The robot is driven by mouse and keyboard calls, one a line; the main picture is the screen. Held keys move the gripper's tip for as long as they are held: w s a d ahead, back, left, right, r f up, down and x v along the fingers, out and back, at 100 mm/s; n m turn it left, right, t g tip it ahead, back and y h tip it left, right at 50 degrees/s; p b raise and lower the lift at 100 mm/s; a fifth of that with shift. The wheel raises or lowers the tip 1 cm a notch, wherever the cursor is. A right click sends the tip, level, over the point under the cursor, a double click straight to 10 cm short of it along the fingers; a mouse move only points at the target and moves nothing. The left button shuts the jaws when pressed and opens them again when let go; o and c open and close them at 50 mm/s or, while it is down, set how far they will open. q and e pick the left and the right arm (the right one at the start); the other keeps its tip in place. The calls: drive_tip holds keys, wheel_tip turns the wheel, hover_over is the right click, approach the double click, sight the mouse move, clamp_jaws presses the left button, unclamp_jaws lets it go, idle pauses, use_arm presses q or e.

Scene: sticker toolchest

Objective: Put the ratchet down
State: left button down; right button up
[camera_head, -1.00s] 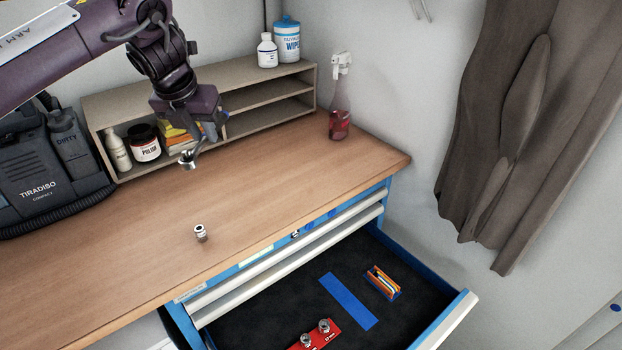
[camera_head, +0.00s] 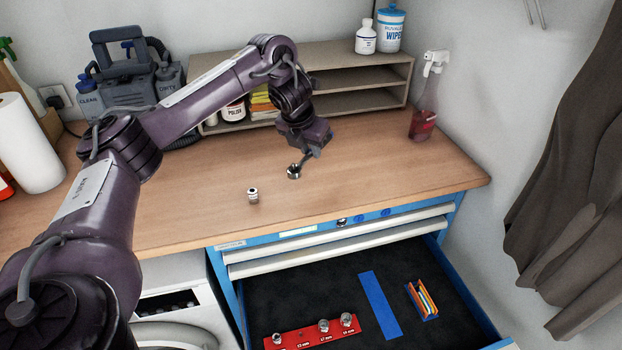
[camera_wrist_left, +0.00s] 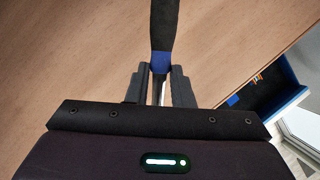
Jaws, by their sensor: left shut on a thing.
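The ratchet is in my left gripper (camera_head: 312,150), which is shut on it. In the left wrist view the ratchet's black and blue handle (camera_wrist_left: 163,35) extends away from between the two fingers. In the head view a shiny metal ratchet head (camera_head: 294,171) shows below the gripper, at or just above the wooden worktop (camera_head: 400,172); I cannot tell whether it touches. A small metal socket (camera_head: 253,195) stands on the worktop to the left of it. My right gripper is not in view.
The open drawer (camera_head: 460,312) below holds a red socket rail (camera_head: 300,337), a blue strip (camera_head: 380,305) and a small holder with orange pieces (camera_head: 422,298). A shelf (camera_head: 365,82) stands behind, with a spray bottle (camera_head: 425,110) to its right. The right worktop is clear.

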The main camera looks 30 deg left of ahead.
sight(312, 178)
use_arm(q)
wheel_tip(312, 178, down, 2)
drive_tip(key=shift+f, duration=0.1)
drive_tip(key=shift+a+f+p, duration=0.1)
drive_tip(key=shift+f+p, duration=0.2)
drive_tip(key=shift+f, duration=0.05)
wheel_tip(312, 178, down, 3)
drive_tip(key=shift+s+f+p, duration=0.1)
drive_tip(key=shift+f+p, duration=0.1)
drive_tip(key=shift+p, duration=0.35)
drive_tip(key=shift+f, duration=0.5)
drive_tip(key=c, duration=1.3)
unclamp_jaws()
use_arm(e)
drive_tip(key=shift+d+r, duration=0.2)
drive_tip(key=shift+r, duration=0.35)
